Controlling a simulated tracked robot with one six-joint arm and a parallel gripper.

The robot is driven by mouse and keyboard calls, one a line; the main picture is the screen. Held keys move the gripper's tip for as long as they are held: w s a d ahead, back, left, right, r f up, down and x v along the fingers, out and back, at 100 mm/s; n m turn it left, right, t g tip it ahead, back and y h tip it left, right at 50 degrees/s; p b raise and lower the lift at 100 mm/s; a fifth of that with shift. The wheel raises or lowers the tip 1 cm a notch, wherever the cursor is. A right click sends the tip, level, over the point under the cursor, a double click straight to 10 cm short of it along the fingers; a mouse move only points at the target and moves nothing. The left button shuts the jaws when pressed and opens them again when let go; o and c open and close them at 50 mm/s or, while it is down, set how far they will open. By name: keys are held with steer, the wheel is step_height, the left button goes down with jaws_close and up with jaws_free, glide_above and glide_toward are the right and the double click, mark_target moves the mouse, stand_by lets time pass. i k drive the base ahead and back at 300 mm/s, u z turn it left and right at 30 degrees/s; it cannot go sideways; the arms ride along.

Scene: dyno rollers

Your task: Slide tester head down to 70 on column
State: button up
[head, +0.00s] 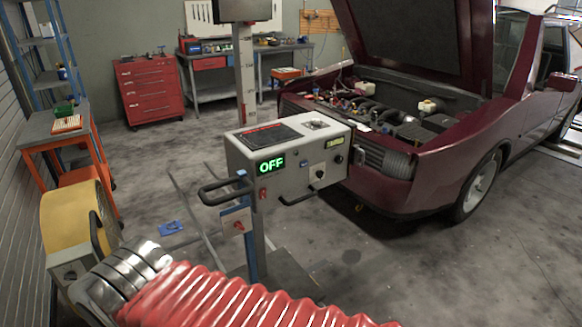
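A pale upright column (244,75) with scale marks and red marks stands behind the grey box, left of the car's front. Its numbers are too small to read. A dark box (245,10) is at the column's top, cut off by the upper picture edge; it may be the tester head. In front is a grey box (290,145) with a green display (271,164) reading OFF, a dark top panel, knobs and black handles. It hides the column's lower part. A blue post (256,245) shows below it. My gripper is not in view.
A maroon car (445,150) with its hood up stands at right. A yellow drum-shaped machine (75,222) is at left. A red ribbed sleeve (230,300) fills the bottom foreground. A red tool chest (150,90) and workbench stand behind. Floor at lower right is clear.

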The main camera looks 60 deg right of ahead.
mark_target(290, 183)
steer(key=z, duration=2.15)
steer(key=i, duration=0.8)
steer(key=u, duration=0.05)
